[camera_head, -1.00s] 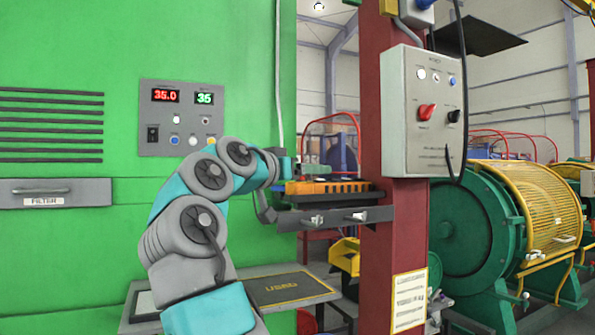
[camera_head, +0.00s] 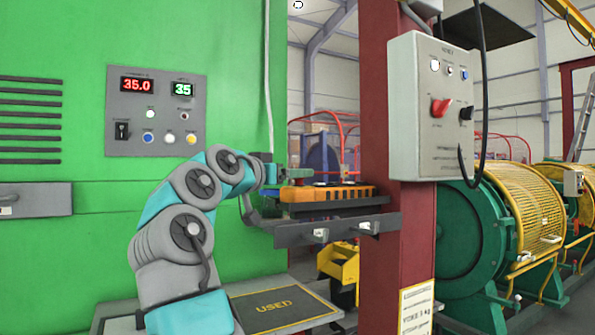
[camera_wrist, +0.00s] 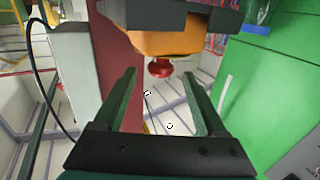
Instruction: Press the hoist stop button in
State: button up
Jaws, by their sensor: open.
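An orange hoist pendant (camera_head: 325,194) lies on a dark bracket shelf (camera_head: 290,239) fixed to the red column. In the wrist view, the pendant (camera_wrist: 165,43) shows at top centre with a red mushroom button (camera_wrist: 158,68) on its near end. The button appears between and beyond my fingertips; I cannot tell the exact gap. In the head view I cannot make out the red button. My gripper (camera_wrist: 159,82) is open and empty, its two dark green fingers apart. In the head view my gripper (camera_head: 281,177) is at the pendant's left end.
A red column (camera_head: 385,270) carries a grey control box (camera_head: 415,110) with a red knob, right of the shelf. A green cabinet wall (camera_head: 80,230) with a display panel (camera_head: 155,110) stands left. A table marked "USED" (camera_head: 280,303) is below the shelf.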

jog(key=shift+x, duration=1.55)
grip_shut()
